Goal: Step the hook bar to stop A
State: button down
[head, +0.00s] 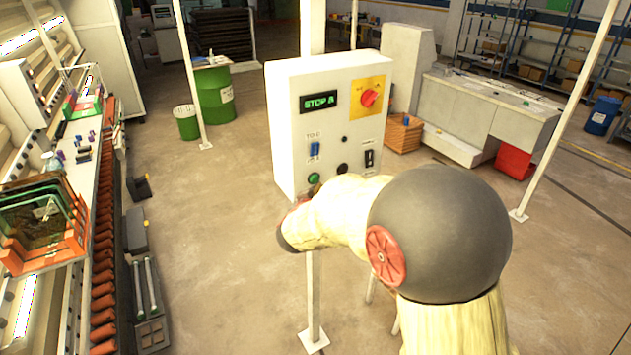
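A white control box (285,120) stands on a post in the middle of the head view. Its small dark display (320,101) shows green text that reads "STOP A". Below are a blue switch (315,150), a green button (314,179), a black button (342,168) and a black switch (369,158). My arm reaches across the lower panel from the right. Its end is at the panel's lower left, and my gripper's fingers cannot be made out. I cannot make out the hook bar.
A long workbench line with orange rollers (103,300) and green and orange crates (45,262) runs along the left. Green drums (213,95) stand behind. A white post (545,115) rises at the right. The floor between the bench and the control box is clear.

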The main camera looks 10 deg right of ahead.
jog(key=shift+w+p, duration=0.2)
jog(key=shift+p, duration=0.1)
dwell(0.5)
jog(key=shift+w+a, duration=0.15)
jog(key=shift+w, duration=0.05)
